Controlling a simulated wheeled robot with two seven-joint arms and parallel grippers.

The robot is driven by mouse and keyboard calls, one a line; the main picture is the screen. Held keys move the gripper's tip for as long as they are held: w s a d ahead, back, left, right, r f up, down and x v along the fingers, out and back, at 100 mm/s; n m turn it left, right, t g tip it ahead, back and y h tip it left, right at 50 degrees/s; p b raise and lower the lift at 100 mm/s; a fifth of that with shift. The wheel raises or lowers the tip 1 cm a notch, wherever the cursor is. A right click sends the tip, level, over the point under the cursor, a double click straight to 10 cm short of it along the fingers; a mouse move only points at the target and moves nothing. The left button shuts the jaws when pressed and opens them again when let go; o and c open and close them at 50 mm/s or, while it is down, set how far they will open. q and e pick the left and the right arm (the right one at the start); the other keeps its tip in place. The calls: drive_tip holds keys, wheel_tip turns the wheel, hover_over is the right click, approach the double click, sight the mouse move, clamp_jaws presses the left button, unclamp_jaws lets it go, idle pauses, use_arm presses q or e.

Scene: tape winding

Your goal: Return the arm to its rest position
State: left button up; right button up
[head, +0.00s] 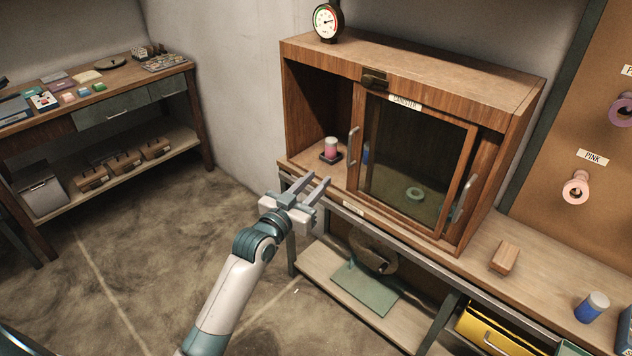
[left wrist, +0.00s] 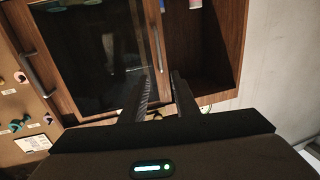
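My left arm comes in from the bottom of the head view. My left gripper (head: 318,177) is in front of the left, uncovered part of the wooden cabinet (head: 420,68), at about the height of its floor edge. Its two fingers are apart with nothing between them. In the left wrist view the fingers of my left gripper (left wrist: 163,75) also stand apart and empty, toward the cabinet's glass door (left wrist: 95,55) and dark opening. My right gripper does not show in either view.
A pink and white spool (head: 331,149) stands on a dark base inside the cabinet. A wooden block (head: 505,257) and a blue jar (head: 592,307) stand on the bench to the right. Open floor (head: 150,235) lies left of my arm.

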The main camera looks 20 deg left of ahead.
use_arm(q)
drive_tip(key=s+f+g+y, duration=0.15)
drive_tip(key=s+f, duration=0.25)
drive_tip(key=f, duration=0.9)
drive_tip(key=s+f+g+b, duration=0.1)
drive_tip(key=s+f+g, duration=0.25)
drive_tip(key=f, duration=0.95)
drive_tip(key=s+f+g, duration=0.2)
drive_tip(key=s+f, duration=0.2)
drive_tip(key=f, duration=1)
drive_tip(key=s+d+f+g, duration=0.1)
drive_tip(key=s+f+g, duration=0.5)
drive_tip(key=s+f, duration=2)
drive_tip(key=s+f+g, duration=0.2)
drive_tip(key=s, duration=1)
drive_tip(key=s+f+g+y+b, duration=0.1)
drive_tip(key=s+f, duration=0.1)
drive_tip(key=s, duration=1.1)
drive_tip(key=shift+s+d+f+m+g, duration=0.15)
drive_tip(key=shift+s+f+m+g, duration=0.15)
drive_tip(key=shift+f+g, duration=0.1)
drive_tip(key=shift+w, duration=0.1)
